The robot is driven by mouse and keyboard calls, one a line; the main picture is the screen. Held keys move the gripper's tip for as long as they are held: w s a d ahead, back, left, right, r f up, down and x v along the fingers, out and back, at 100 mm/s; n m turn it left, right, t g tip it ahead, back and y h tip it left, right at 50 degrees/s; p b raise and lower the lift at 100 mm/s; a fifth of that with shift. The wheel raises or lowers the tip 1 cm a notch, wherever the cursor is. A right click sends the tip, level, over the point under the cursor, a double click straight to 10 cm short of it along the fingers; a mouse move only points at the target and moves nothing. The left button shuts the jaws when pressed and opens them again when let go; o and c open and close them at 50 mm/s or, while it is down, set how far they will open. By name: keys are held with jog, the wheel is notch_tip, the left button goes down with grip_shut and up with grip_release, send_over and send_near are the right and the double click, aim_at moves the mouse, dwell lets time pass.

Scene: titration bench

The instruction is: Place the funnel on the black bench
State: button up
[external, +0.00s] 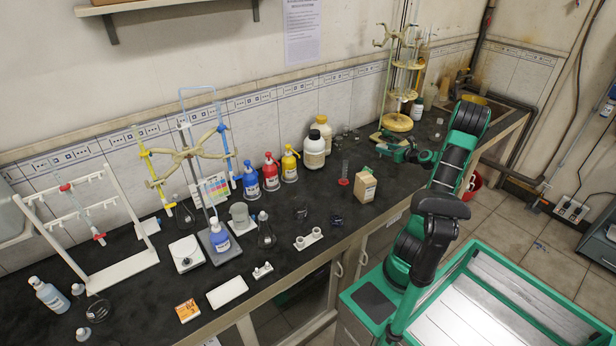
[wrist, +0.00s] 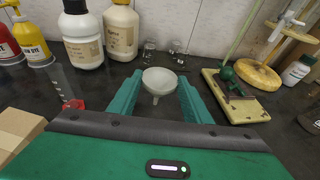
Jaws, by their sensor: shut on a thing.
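The funnel (wrist: 160,80) is pale grey-white, with its wide mouth up and its short stem pointing down. It sits between the two green fingers of my gripper (wrist: 159,92), which is shut on it. In the external view my gripper (external: 392,151) is over the back right part of the black bench (external: 150,300), and the funnel cannot be made out clearly there. The bench top also shows in the wrist view (wrist: 103,82) around and beyond the funnel. I cannot tell whether the stem touches the bench.
Small glass vessels (wrist: 150,52) stand behind the funnel. A stand with a yellowish base (wrist: 235,103) is at right. A red-based cylinder (external: 344,176) and a cardboard box (external: 366,187) stand left. Bare bench lies between.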

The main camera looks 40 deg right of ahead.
jog(key=shift+s+d+f, duration=0.15)
jog(key=shift+d+f, duration=1.45)
jog(key=shift+f, duration=0.05)
jog(key=shift+s+d+f, duration=0.15)
jog(key=shift+d+f, duration=1.5)
jog(key=shift+s+d+f, duration=0.15)
jog(key=shift+d+f, duration=1.45)
jog(key=shift+f, duration=0.05)
jog(key=shift+f, duration=0.1)
jog(key=o, duration=1)
jog(key=v, duration=1.2)
